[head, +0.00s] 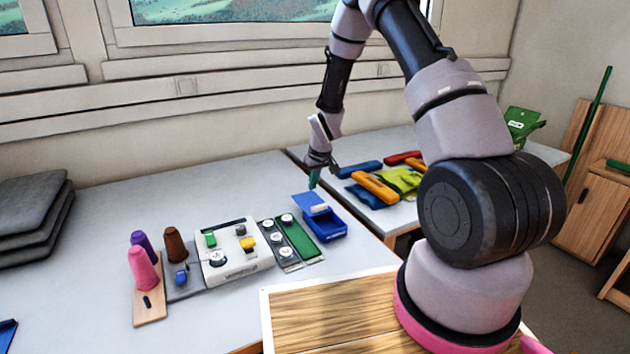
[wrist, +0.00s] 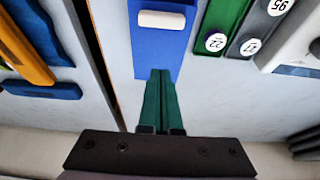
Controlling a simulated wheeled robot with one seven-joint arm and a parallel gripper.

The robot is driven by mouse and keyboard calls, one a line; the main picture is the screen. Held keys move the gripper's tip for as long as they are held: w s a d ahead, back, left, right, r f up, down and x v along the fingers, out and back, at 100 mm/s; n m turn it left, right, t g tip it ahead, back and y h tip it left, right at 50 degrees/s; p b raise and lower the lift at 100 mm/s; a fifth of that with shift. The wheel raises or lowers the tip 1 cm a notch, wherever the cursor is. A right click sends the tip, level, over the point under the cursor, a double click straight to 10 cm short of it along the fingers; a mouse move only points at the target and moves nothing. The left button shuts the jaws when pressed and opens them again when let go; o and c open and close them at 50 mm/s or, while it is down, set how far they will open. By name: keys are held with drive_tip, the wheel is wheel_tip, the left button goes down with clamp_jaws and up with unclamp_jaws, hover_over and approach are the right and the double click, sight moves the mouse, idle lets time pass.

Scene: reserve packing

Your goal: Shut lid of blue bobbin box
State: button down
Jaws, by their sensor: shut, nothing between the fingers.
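The blue bobbin box (head: 330,231) stands near the right edge of the left table, its inside partly showing. Its lid (head: 308,200) is raised at the far side and has a white strip on it. In the wrist view the blue lid (wrist: 160,52) fills the top middle, with the white strip (wrist: 162,19) near the top. My gripper (head: 313,184) is above and behind the lid's far edge. Its green fingers (wrist: 162,78) are together and empty, and their tips overlap the lid's near edge in the wrist view. I cannot tell whether they touch it.
Green and grey numbered strips (head: 300,238) lie just left of the box. A white control panel (head: 233,250) and thread cones (head: 143,268) stand farther left. A second table, beyond a narrow gap on the right, holds orange, blue and red cases (head: 375,188).

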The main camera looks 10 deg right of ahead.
sight(312, 205)
drive_tip(key=x, duration=0.6)
drive_tip(key=s, duration=0.2)
drive_tip(key=shift+s+d+r, duration=0.3)
drive_tip(key=shift+d, duration=0.05)
drive_tip(key=shift+s+d+f, duration=0.1)
drive_tip(key=shift+s+d, duration=0.05)
drive_tip(key=shift+s, duration=0.55)
drive_tip(key=shift+s, duration=0.1)
drive_tip(key=s+d, duration=0.1)
drive_tip(key=s, duration=0.2)
drive_tip(key=s+d, duration=0.1)
drive_tip(key=s, duration=0.5)
drive_tip(key=shift+s+d, duration=0.3)
drive_tip(key=shift+d, duration=0.1)
